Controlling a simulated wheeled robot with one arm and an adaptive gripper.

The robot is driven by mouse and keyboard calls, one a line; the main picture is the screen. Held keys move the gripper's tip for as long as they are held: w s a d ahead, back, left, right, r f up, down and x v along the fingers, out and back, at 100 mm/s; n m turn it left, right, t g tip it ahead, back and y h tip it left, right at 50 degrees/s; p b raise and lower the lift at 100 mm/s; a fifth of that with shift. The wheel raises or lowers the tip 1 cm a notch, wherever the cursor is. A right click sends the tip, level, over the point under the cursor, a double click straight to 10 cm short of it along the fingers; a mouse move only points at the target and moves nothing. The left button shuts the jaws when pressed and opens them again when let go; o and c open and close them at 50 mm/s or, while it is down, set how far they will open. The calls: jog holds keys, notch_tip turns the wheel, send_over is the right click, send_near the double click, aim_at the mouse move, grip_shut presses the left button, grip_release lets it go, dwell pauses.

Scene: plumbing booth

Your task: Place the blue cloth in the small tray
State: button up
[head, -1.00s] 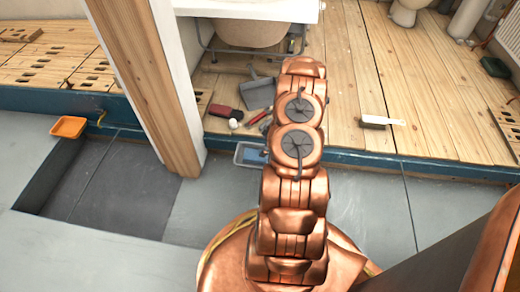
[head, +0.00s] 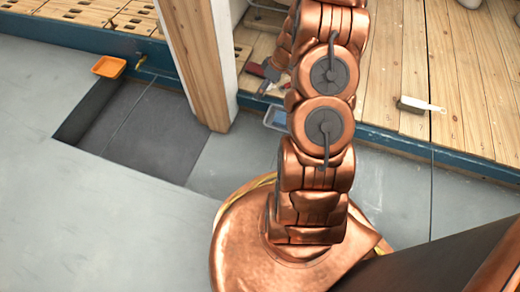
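A small grey tray (head: 267,121) sits beside the blue step edge, just left of my arm, which covers part of it. A blue patch (head: 281,118) shows inside it; I cannot tell whether this is the blue cloth. A small orange tray (head: 108,67) lies at the left by the same edge and looks empty. No other blue cloth can be made out. My copper arm rises through the middle of the head view.
A wooden post (head: 200,65) stands left of my arm. The blue step edge (head: 390,145) borders a raised plank floor with a brush (head: 420,105) on it. A dark recessed panel (head: 140,130) lies at left. The grey floor (head: 80,220) is clear.

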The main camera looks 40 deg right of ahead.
jog(key=s+a+r+m+g, duration=0.15)
jog(key=s+a+r, duration=0.25)
jog(key=a+r, duration=0.45)
jog(key=s+a+r+g, duration=0.2)
jog(key=s+a+r, duration=0.3)
jog(key=a+r, duration=0.4)
jog(key=s+a+r+m+g+h, duration=0.1)
jog(key=s+a+r+m+h, duration=0.1)
jog(key=s, duration=0.9)
jog(key=s+a+r+m+g+h, duration=0.1)
jog(key=s+a+r, duration=0.3)
jog(key=s, duration=0.7)
jog(key=shift+a+r+m+h, duration=0.35)
jog(key=shift+a+m+h, duration=0.15)
jog(key=shift+m+h, duration=0.15)
notch_tip(320, 180, up, 44)
jog(key=t+p, duration=0.1)
jog(key=p, duration=4)
jog(key=shift+s+f, duration=0.2)
jog(key=shift+s, duration=0.1)
jog(key=shift+d, duration=0.1)
